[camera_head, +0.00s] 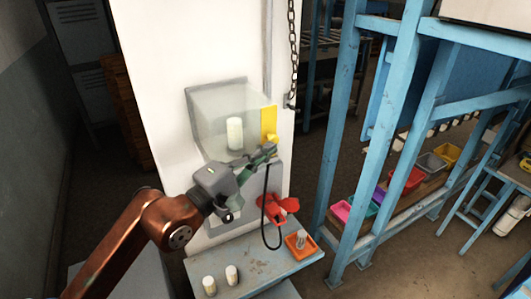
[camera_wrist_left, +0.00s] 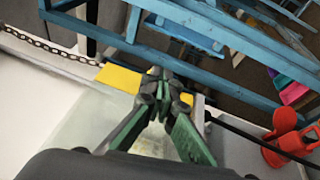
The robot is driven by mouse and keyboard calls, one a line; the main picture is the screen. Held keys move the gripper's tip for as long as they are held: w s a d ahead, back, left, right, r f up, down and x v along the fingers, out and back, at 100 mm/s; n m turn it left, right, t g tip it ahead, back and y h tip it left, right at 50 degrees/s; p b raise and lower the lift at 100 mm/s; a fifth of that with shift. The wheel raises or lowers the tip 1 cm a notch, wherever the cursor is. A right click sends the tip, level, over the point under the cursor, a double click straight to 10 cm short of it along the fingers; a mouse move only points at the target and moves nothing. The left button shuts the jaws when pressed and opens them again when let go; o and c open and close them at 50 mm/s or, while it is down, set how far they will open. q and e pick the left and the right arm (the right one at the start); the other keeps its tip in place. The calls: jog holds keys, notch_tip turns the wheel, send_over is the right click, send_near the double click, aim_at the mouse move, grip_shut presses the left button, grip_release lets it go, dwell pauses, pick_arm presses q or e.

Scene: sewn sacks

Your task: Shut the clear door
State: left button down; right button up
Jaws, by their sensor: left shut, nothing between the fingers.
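The clear door (camera_head: 212,110) is a see-through panel at a grey-framed box on a white column, with a pale cylinder (camera_head: 235,133) visible behind it. A yellow strip (camera_head: 269,118) runs along its right side; it also shows in the left wrist view (camera_wrist_left: 119,78). I cannot tell how far the door stands from its frame. My left gripper (camera_head: 271,149) is shut and empty, its fingertips at the lower end of the yellow strip; whether they touch is unclear. In the left wrist view the fingertips (camera_wrist_left: 160,74) overlap the yellow strip's right end. My right gripper is not in view.
Below are a red padlock-like piece (camera_head: 282,208), a black cable loop (camera_head: 265,205) and a ledge (camera_head: 245,262) with two pale cylinders and an orange tray (camera_head: 300,244). A chain (camera_head: 291,50) hangs on the right. Blue racking (camera_head: 352,130) with coloured bins stands further right.

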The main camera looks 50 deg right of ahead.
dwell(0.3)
pick_arm(q)
jog(key=s+a+f+b, duration=0.1)
jog(key=s+a, duration=0.1)
jog(key=a, duration=0.4)
jog(key=s+a+b, duration=0.1)
jog(key=s+a, duration=0.2)
jog(key=a, duration=0.2)
jog(key=shift+s+a+f+b, duration=0.3)
jog(key=shift+a+f+b, duration=0.05)
jog(key=shift+b, duration=0.05)
